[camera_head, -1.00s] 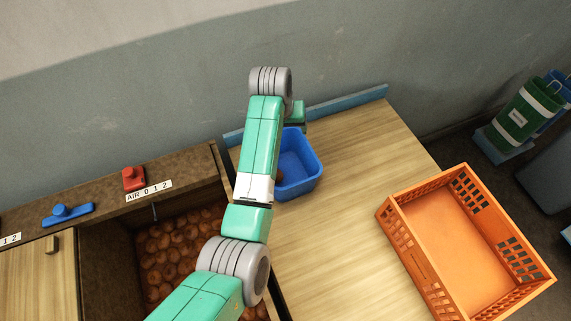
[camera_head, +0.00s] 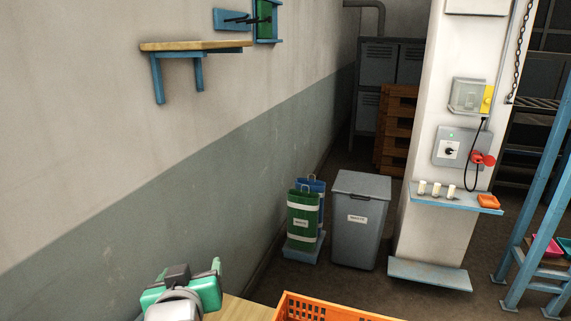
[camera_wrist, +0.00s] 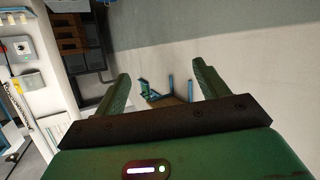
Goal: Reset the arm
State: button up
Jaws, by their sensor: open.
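My gripper (camera_wrist: 163,82) shows in the wrist view with its two green fingers apart and nothing between them. In the head view, a green and grey end part of my arm is at the lower left edge, beside the wooden table (camera_head: 240,309). The fingers are not clear in that view.
An orange crate (camera_head: 318,309) shows at the bottom edge. Green and blue sacks (camera_head: 303,222), a grey waste bin (camera_head: 360,222) and a white pillar (camera_head: 437,150) stand beyond. A wall shelf (camera_head: 195,46) hangs at upper left. The air around the gripper looks clear.

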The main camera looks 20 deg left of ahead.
jog(key=s+d+r+m+t+h, duration=0.1)
jog(key=d+r+m+t, duration=0.3)
jog(key=d+r, duration=0.8)
jog(key=s+d+r+m+t+h, duration=0.1)
jog(key=s+d+r+t+h, duration=0.1)
jog(key=s+d+r+t, duration=0.45)
jog(key=s+d+r+m+t+h, duration=0.1)
jog(key=s+d+r+h, duration=0.3)
jog(key=d, duration=0.6)
notch_tip(320, 180, up, 22)
jog(key=s+d+m+p, duration=0.1)
jog(key=s+p, duration=0.1)
jog(key=p, duration=1.8)
jog(key=shift+s+r+t+y, duration=0.2)
jog(key=shift+s+t+y, duration=0.2)
jog(key=shift+t, duration=0.05)
